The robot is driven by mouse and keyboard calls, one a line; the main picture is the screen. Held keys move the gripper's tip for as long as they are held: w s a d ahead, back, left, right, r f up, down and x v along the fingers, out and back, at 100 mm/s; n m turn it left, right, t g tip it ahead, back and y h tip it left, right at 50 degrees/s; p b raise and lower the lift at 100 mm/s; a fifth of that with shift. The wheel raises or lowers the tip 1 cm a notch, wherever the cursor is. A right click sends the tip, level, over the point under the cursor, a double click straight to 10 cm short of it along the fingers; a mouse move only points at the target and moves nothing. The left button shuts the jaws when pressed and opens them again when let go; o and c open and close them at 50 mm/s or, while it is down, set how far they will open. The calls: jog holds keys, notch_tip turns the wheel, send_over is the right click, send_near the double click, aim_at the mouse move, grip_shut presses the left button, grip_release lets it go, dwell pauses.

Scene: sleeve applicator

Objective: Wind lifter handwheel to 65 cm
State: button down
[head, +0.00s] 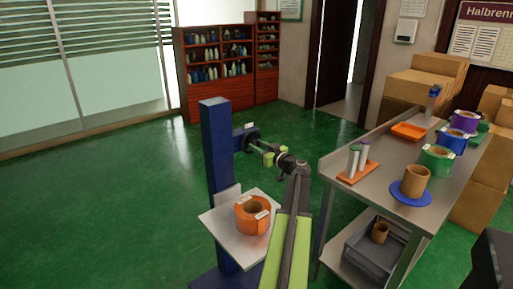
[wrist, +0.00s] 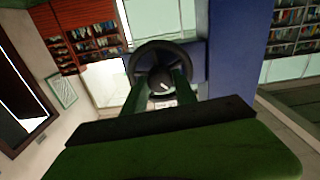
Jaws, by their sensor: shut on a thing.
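The lifter is a blue column (head: 216,170) with a grey platform (head: 222,222). An orange ring-shaped roll with a hole in its middle (head: 246,224) sits on the platform. The dark handwheel (head: 247,136) is on the right side of the column, near its top. My gripper (head: 259,148) reaches it from the right, and its fingers are shut on it. In the wrist view the black wheel rim (wrist: 164,45) and hub show between my two green fingers, against the blue column. No height scale is readable, so I cannot tell the platform height.
A grey workbench (head: 385,192) stands close on the right, with an orange tray (head: 408,131), a blue plate (head: 425,195) and several rolls. A grey crate (head: 362,252) is on its lower shelf. Shelves (head: 222,75) stand at the back. The green floor at left is free.

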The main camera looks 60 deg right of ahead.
jog(key=shift+w+n, duration=0.1)
jog(key=shift+n, duration=0.2)
dwell(0.4)
jog(key=c, duration=1)
grip_release()
jog(key=v, duration=1.7)
jog(key=shift+s, duration=0.3)
